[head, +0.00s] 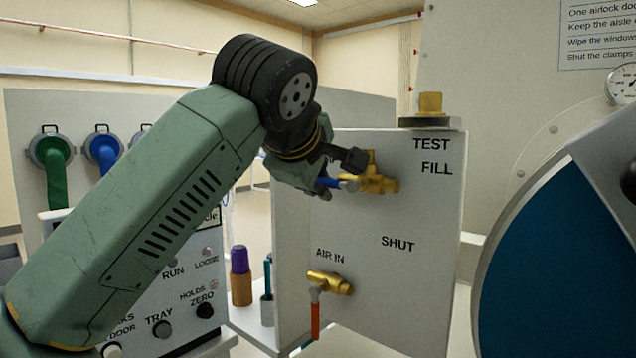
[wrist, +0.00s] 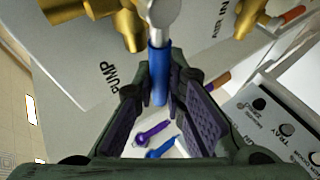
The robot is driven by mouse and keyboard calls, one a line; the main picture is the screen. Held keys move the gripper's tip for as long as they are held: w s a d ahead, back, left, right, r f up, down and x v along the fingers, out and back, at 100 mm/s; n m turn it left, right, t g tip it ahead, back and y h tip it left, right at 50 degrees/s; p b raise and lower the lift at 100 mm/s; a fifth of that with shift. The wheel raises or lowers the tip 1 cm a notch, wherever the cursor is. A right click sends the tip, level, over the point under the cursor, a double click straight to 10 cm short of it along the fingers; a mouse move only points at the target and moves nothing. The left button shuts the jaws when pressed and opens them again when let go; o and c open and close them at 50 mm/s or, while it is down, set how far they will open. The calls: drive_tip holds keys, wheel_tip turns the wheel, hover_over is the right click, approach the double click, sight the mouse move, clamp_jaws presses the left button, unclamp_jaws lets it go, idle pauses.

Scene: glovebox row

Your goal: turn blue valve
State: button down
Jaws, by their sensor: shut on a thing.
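The blue valve has a brass body (head: 378,181) high on a pale panel, with a blue-sleeved lever (head: 327,182) pointing left from it. In the wrist view the blue lever (wrist: 159,72) comes down from a silver stem between my fingers. My gripper (head: 338,172) is shut on this lever, with a pad on either side in the wrist view (wrist: 159,88). In the head view my wrist and fingers hide part of the lever and a label behind it.
Below, a brass AIR IN valve (head: 330,283) has a red lever (head: 315,315) hanging down. The pale panel (head: 420,280) reads TEST, FILL and SHUT. A control box with knobs (head: 205,310) and a purple-topped bottle (head: 240,275) stand left. A large blue round window (head: 570,270) is right.

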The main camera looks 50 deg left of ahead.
drive_tip(key=c, duration=1.6)
unclamp_jaws()
drive_tip(key=shift+c, duration=0.2)
